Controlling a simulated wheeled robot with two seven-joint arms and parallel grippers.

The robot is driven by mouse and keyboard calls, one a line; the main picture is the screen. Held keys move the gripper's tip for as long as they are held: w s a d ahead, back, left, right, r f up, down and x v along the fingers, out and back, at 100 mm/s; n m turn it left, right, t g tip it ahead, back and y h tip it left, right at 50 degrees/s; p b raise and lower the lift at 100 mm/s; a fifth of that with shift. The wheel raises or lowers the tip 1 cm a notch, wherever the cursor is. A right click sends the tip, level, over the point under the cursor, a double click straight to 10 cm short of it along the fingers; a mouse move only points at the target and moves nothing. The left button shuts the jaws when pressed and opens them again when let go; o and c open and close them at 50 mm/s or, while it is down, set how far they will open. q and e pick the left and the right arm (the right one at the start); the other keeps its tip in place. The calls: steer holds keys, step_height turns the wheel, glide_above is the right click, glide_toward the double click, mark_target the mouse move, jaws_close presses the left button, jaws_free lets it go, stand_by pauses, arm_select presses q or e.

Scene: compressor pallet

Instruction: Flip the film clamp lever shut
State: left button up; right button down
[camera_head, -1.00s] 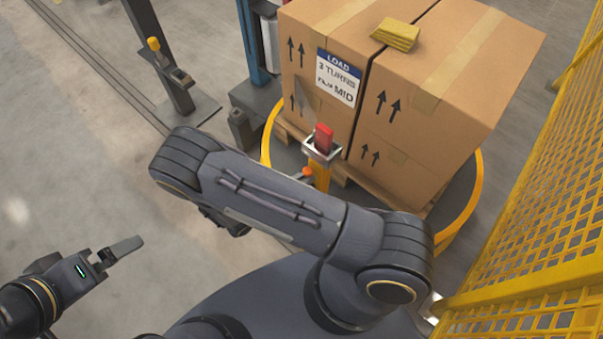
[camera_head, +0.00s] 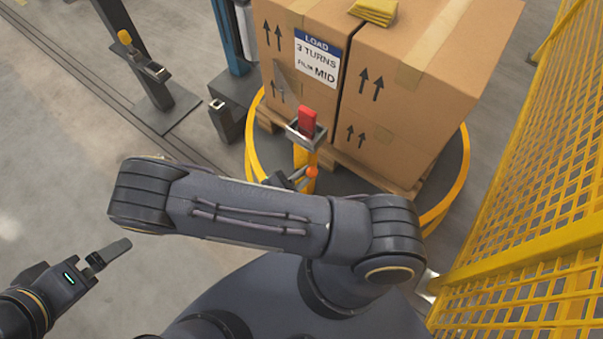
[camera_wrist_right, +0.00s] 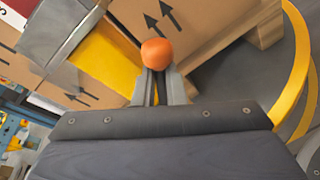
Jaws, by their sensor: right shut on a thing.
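The film clamp lever shows as an orange knob (camera_head: 312,172) beside a yellow post (camera_head: 299,157) at the front of the turntable. My right gripper (camera_head: 296,176) is at the knob, partly hidden behind my own forearm. In the right wrist view the orange knob (camera_wrist_right: 154,53) sits at the tips of my right gripper (camera_wrist_right: 158,80), whose two fingers are close together on the lever just below it. The lever's shaft is mostly hidden by the fingers. My left gripper (camera_head: 108,255) hangs empty over the floor at lower left; its finger gap is not clear.
A grey holder (camera_head: 293,134) with a red block (camera_head: 308,122) tops the post. Stacked cartons (camera_head: 400,90) stand close behind on a pallet on the yellow-rimmed turntable (camera_head: 458,183). A yellow mesh fence (camera_head: 540,200) bounds the right.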

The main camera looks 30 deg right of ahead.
steer(key=shift+s+d+r, duration=0.15)
steer(key=shift+d+r, duration=0.05)
steer(key=shift+r, duration=0.05)
steer(key=c, duration=1.5)
jaws_free()
steer(key=shift+s, duration=0.1)
steer(key=shift+f, duration=0.1)
steer(key=shift+a, duration=0.1)
steer(key=p+v, duration=0.1)
steer(key=v, duration=0.6)
steer(key=shift+a, duration=0.35)
